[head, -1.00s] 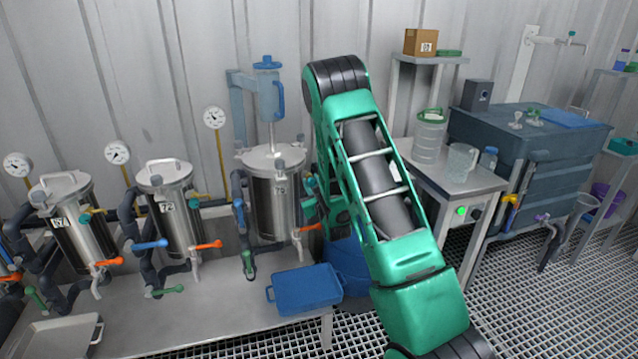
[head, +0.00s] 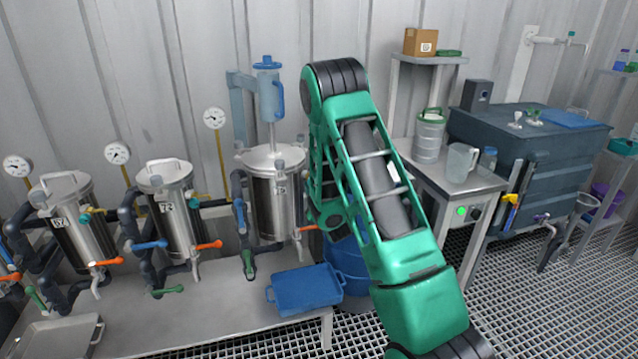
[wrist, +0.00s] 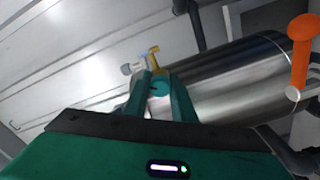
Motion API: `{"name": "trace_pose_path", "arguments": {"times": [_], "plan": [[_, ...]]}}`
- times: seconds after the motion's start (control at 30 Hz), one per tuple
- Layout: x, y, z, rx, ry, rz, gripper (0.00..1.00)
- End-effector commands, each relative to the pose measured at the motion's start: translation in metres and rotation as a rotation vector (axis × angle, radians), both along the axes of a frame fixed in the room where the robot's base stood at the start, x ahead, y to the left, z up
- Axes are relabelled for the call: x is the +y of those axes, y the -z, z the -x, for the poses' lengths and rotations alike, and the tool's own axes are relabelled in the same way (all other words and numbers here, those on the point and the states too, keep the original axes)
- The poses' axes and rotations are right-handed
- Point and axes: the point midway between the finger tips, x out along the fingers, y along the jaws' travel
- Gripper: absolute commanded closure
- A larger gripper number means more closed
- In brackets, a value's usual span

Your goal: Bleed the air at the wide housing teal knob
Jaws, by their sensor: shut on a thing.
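The wide housing (head: 272,205) is the steel vessel under the blue pump-like cylinder, right of two narrower vessels, with my arm just right of it. In the wrist view its steel body (wrist: 235,78) lies tilted across the picture. The teal knob (wrist: 160,88) sits between the two fingers of my gripper (wrist: 161,83), which is shut on it. A small yellow part (wrist: 154,52) shows just beyond the knob. In the head view the knob and fingertips are hidden behind my arm. Whether the knob is turned I cannot tell.
An orange-handled valve (wrist: 300,50) is at the right in the wrist view. A blue tray (head: 305,289) lies on the bench front and a blue drum (head: 348,262) stands beside it. A table with containers (head: 455,180) is right of my arm.

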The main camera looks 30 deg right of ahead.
Motion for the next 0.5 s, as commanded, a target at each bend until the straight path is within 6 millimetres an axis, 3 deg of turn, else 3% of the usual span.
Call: {"name": "trace_pose_path", "arguments": {"times": [0.23, 0.5], "plan": [[0.0036, 0.0054, 0.0015, 0.003, -0.003, -0.032, 0.96], [0.0043, 0.0062, 0.0017, -0.084, 0.0, -0.342, 0.96]]}}
